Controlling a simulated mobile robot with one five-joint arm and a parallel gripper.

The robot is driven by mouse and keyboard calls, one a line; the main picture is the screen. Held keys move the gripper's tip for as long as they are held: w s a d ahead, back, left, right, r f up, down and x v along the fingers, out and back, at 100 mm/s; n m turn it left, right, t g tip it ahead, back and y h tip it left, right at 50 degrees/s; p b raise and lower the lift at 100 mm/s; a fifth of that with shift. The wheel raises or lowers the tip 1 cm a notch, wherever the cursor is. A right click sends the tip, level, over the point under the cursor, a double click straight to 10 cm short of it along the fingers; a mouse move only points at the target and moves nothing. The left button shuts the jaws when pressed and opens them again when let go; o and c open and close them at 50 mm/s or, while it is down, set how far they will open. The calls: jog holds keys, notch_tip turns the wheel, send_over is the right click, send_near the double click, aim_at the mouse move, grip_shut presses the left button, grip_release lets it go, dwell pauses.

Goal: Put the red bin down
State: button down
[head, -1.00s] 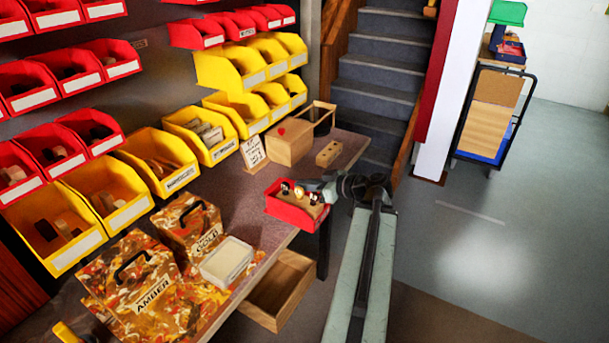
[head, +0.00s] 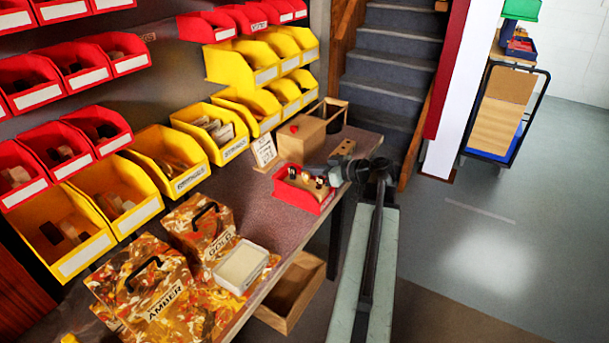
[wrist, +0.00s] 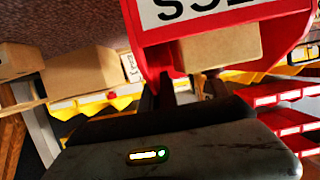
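The red bin (head: 303,190) is at the front edge of the bench, with several small dark and pale pieces in it. My gripper (head: 338,175) is at the bin's right side and appears shut on it. In the wrist view the bin (wrist: 222,30) fills the top middle, its white label upside down. My dark fingers (wrist: 168,90) reach to the bin, beside a tan block-like piece (wrist: 205,48). The fingertips are partly hidden. The bin looks level in the head view. I cannot tell whether its bottom touches the bench.
The bench top (head: 255,205) has bare room left of the bin. A wooden box (head: 300,140), a small sign (head: 263,152) and a block with holes (head: 343,147) stand behind it. Patterned cases (head: 155,285) and a pale tray (head: 241,267) lie nearer. An open drawer (head: 300,290) juts out below.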

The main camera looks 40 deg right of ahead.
jog(key=f+b, duration=0.2)
jog(key=w+f+b, duration=0.1)
jog(key=shift+d+f+b, duration=0.3)
jog(key=shift+f+b, duration=0.05)
jog(key=shift+f, duration=0.05)
jog(key=shift+w+f, duration=0.1)
jog(key=shift+w, duration=0.05)
jog(key=shift+a, duration=0.2)
jog(key=shift+f, duration=0.1)
jog(key=c, duration=1.6)
grip_release()
jog(key=shift+c, duration=0.2)
